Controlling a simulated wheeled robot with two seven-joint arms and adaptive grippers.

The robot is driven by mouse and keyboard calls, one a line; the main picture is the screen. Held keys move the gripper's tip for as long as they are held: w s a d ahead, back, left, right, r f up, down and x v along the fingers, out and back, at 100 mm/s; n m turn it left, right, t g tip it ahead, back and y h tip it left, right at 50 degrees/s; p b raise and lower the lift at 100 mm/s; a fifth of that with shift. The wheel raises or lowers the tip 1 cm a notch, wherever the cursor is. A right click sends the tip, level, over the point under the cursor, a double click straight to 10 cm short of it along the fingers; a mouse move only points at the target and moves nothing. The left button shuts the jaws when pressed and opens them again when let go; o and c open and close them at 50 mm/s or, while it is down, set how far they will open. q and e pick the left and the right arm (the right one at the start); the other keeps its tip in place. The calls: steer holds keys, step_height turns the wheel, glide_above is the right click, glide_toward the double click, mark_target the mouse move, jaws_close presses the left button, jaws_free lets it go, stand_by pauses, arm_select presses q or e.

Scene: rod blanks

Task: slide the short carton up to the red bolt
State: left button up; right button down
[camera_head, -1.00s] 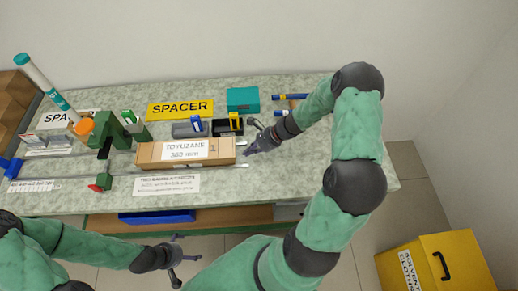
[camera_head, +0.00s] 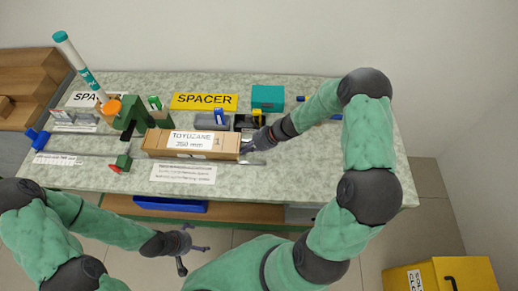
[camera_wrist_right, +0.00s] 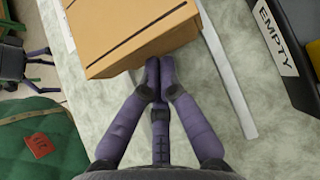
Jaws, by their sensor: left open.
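The brown carton (camera_head: 192,146) with a white "TOYUZANE" label lies lengthwise on the bench. The red bolt (camera_head: 115,169) is on a small green block (camera_head: 124,161) to the left, with a small gap between the block and the carton's left end. My right gripper (camera_head: 246,147) is at the carton's right end. In the right wrist view its fingers (camera_wrist_right: 160,72) are together, with nothing between them, and their tips meet the end face of the carton (camera_wrist_right: 135,35). My left gripper (camera_head: 193,242) is open and empty in front of the bench.
Grey and black bins (camera_head: 208,128) are behind the carton. A printed sheet (camera_head: 183,174) lies in front.

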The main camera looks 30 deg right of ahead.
steer(key=w+a, duration=0.1)
steer(key=a, duration=0.1)
steer(key=w+a, duration=0.1)
steer(key=a, duration=0.1)
steer(key=w+a, duration=0.1)
steer(key=a, duration=0.1)
steer(key=shift+w, duration=0.3)
arm_select(q)
steer(key=shift+f, duration=0.2)
